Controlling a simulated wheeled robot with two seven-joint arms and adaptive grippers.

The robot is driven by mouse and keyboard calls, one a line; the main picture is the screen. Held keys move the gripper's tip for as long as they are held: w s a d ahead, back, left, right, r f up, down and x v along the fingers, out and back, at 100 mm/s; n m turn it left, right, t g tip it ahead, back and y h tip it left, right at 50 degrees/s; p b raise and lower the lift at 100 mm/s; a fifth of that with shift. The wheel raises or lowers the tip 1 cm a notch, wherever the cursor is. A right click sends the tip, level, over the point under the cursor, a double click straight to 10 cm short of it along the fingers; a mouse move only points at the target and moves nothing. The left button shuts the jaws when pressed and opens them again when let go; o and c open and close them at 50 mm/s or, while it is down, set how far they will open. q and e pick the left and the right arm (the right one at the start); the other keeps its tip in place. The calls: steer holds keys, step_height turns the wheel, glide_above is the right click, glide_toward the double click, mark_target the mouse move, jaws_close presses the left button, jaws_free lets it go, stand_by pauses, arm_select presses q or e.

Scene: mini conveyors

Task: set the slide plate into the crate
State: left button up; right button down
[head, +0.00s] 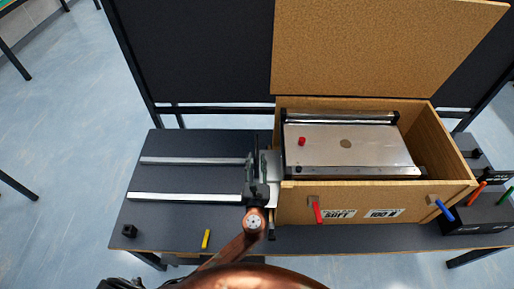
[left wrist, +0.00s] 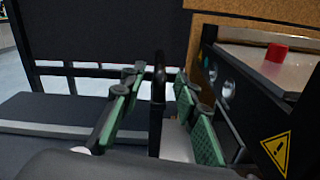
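The slide plate is a pale metal plate (head: 345,147) with dark ends, lying level within the open wooden crate (head: 459,165). A small red cube (head: 302,141) and a dark round mark show on its top. The left wrist view shows the plate's top (left wrist: 303,64), the cube (left wrist: 276,52) and a black side with a yellow warning sign. My left gripper (head: 262,172) is just left of the crate. Its green-padded fingers (left wrist: 160,112) are apart, with a black upright bar between them; gaps show on both sides. My right gripper is not in view.
The crate's lid (head: 375,45) stands open at the back. A red lever (head: 317,212) and a blue lever (head: 443,209) are on its front. Two pale rails (head: 187,197) lie on the dark table (head: 165,220), with a yellow piece (head: 206,239) and black block (head: 130,231) near the front.

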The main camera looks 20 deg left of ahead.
mark_target(257, 136)
arm_select(q)
steer(key=b+x, duration=0.1)
steer(key=x, duration=0.6)
steer(key=shift+c, duration=0.3)
jaws_close()
stand_by(0.4)
